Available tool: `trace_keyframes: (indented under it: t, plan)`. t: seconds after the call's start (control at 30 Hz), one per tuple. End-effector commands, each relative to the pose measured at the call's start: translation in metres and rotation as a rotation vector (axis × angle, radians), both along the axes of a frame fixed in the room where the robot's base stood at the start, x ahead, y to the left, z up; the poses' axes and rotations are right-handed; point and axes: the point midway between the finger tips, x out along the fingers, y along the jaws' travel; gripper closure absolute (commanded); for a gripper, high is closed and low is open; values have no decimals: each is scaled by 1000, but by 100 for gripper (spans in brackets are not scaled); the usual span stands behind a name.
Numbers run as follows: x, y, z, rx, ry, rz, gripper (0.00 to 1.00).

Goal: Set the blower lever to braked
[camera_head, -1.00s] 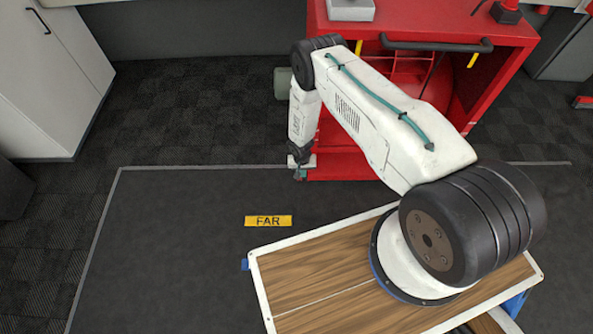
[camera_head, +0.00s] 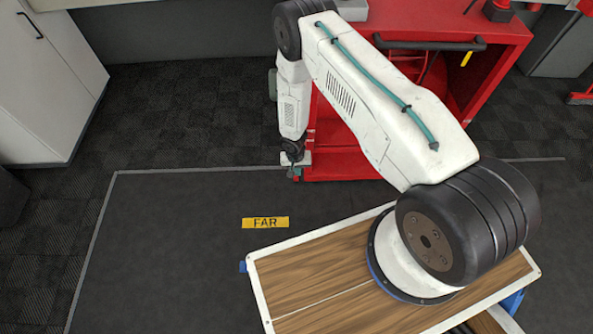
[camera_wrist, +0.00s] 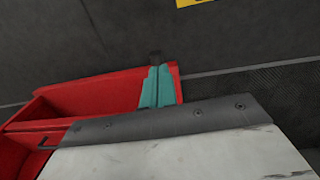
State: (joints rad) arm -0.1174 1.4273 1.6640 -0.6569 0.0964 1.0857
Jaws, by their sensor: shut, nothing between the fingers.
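My gripper (camera_head: 296,174) hangs low beside the front left of the red cabinet (camera_head: 345,165); the arm partly covers the cabinet. In the wrist view the teal fingers of my gripper (camera_wrist: 157,82) are shut with nothing between them, in front of red panels (camera_wrist: 95,98). I cannot tell whether they touch the red surface. No blower lever can be clearly made out.
A black bar handle (camera_head: 430,44) runs along the cabinet's upper edge. A pale cupboard (camera_head: 45,80) stands at the left.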

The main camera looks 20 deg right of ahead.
Motion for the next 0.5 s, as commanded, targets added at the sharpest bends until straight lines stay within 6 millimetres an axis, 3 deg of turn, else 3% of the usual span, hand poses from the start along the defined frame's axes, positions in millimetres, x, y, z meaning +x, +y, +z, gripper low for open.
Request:
trace_keyframes:
  t: [0.2,0.5]
  plan:
    - [-17,8,23,-1,1,4,100]
    - [-25,12,36,0,-1,0,100]
